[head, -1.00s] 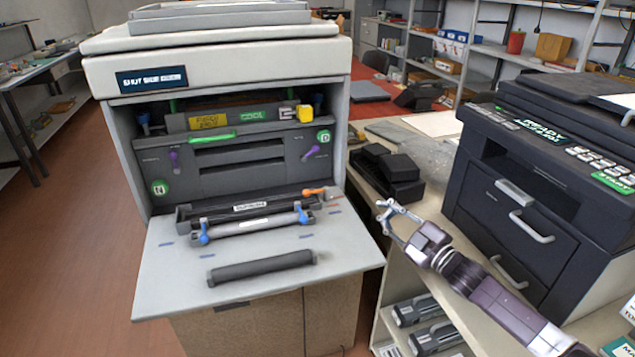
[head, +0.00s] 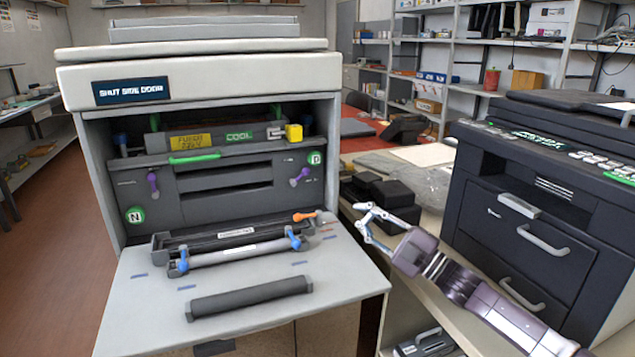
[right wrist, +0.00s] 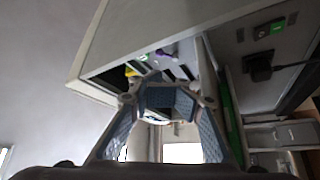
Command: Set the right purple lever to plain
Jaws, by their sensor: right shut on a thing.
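The right purple lever (head: 300,177) is on the dark inner panel (head: 235,195) of the open copier, below the green D disc. It slants, with its knob at the lower left. Small markings beside it are too blurred to read. A purple bit, which may be a lever, shows in the right wrist view (right wrist: 166,53). My right gripper (head: 362,217) is in front and to the right of the copier, apart from the lever. Its fingers are closed together, also in the right wrist view (right wrist: 160,97). I cannot make out what is between them. My left gripper is out of view.
A left purple lever (head: 153,183) hangs on the same panel. The lowered door (head: 235,330) carries a dark roller (head: 250,297) and a unit with blue levers (head: 230,252). Black boxes (head: 385,195) and a dark printer (head: 540,220) stand to the right.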

